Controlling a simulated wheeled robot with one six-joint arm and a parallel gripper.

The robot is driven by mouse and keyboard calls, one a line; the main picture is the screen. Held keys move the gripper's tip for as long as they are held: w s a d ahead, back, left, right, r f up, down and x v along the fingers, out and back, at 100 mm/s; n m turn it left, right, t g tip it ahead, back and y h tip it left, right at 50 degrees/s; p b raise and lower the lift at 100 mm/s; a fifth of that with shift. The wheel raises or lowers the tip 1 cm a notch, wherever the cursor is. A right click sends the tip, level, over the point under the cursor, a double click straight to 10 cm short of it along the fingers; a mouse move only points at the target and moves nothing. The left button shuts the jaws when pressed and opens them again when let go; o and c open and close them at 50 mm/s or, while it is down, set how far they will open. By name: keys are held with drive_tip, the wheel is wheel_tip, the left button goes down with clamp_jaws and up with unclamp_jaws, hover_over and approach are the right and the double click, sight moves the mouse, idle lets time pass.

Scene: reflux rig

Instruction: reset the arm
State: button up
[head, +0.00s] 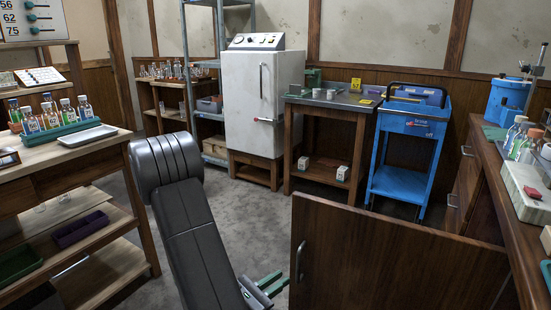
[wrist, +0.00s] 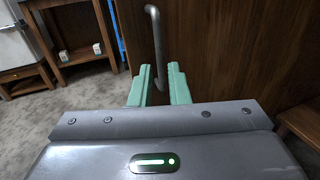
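My arm (head: 195,230) reaches down from the upper left to the lower middle of the head view. My gripper (head: 271,284) has green fingers and is at the bottom middle, just left of the metal handle (head: 299,261) on a brown wooden door (head: 390,260). In the wrist view my gripper (wrist: 160,84) has its two fingers apart, with a gap between them. The handle (wrist: 156,45) stands upright beyond the fingertips, its lower end in line with the gap. I see no contact with the handle. Nothing is held between the fingers.
The door stands swung out in front of a right-hand counter (head: 512,215). A left bench (head: 60,165) carries bottles and a tray. A white cabinet (head: 262,100), a side table (head: 330,108) and a blue cart (head: 408,150) line the back. Grey floor (head: 240,215) is free between.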

sight(297, 267)
drive_tip(key=shift+b+x, duration=0.45)
drive_tip(key=shift+x, duration=3.15)
drive_tip(key=shift+w, duration=0.1)
drive_tip(key=shift+w+d, duration=0.25)
drive_tip(key=shift+w, duration=0.1)
drive_tip(key=shift+s, duration=0.1)
